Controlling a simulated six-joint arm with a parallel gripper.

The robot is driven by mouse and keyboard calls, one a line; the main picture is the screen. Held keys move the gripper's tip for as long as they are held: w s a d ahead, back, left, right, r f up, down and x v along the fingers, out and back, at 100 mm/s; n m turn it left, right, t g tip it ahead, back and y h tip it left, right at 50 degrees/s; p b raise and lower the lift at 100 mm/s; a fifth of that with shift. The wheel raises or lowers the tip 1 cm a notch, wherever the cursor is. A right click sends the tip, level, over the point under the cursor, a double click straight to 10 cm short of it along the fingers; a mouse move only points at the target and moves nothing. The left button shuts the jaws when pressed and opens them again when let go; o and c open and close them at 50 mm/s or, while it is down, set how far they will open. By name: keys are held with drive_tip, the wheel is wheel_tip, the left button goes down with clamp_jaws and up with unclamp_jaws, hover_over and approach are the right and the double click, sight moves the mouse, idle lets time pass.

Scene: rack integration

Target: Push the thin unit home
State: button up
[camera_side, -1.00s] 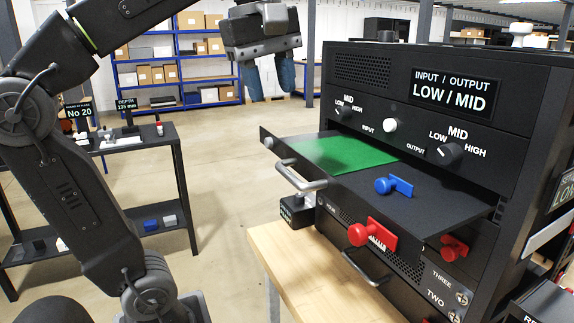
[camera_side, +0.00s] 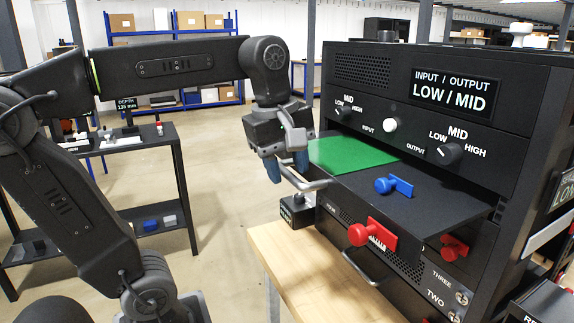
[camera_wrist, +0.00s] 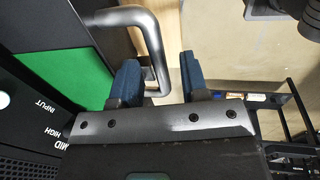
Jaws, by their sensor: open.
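The thin unit (camera_side: 435,205) is a flat black tray with a green patch (camera_side: 352,154), sticking out of the black rack below the INPUT / OUTPUT panel. Its silver bar handle (camera_side: 312,185) is at its left front. In the wrist view the green patch (camera_wrist: 70,72) and the handle (camera_wrist: 152,45) also show. My gripper (camera_side: 288,168) has blue fingertips, points down and is at the handle. In the wrist view my gripper (camera_wrist: 160,82) is open, and the handle bar shows between the two fingertips; contact cannot be told. The gripper hides part of the unit's front.
A blue knob latch (camera_side: 392,186) sits on the tray's right part. Red knob latches (camera_side: 372,233) are on the units below, above another handle (camera_side: 368,268). A wooden bench (camera_side: 330,270) is under the rack. A black side table (camera_side: 120,145) stands at left.

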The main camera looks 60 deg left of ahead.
drive_tip(key=shift+f, duration=0.1)
drive_tip(key=shift+c, duration=0.3)
clamp_jaws()
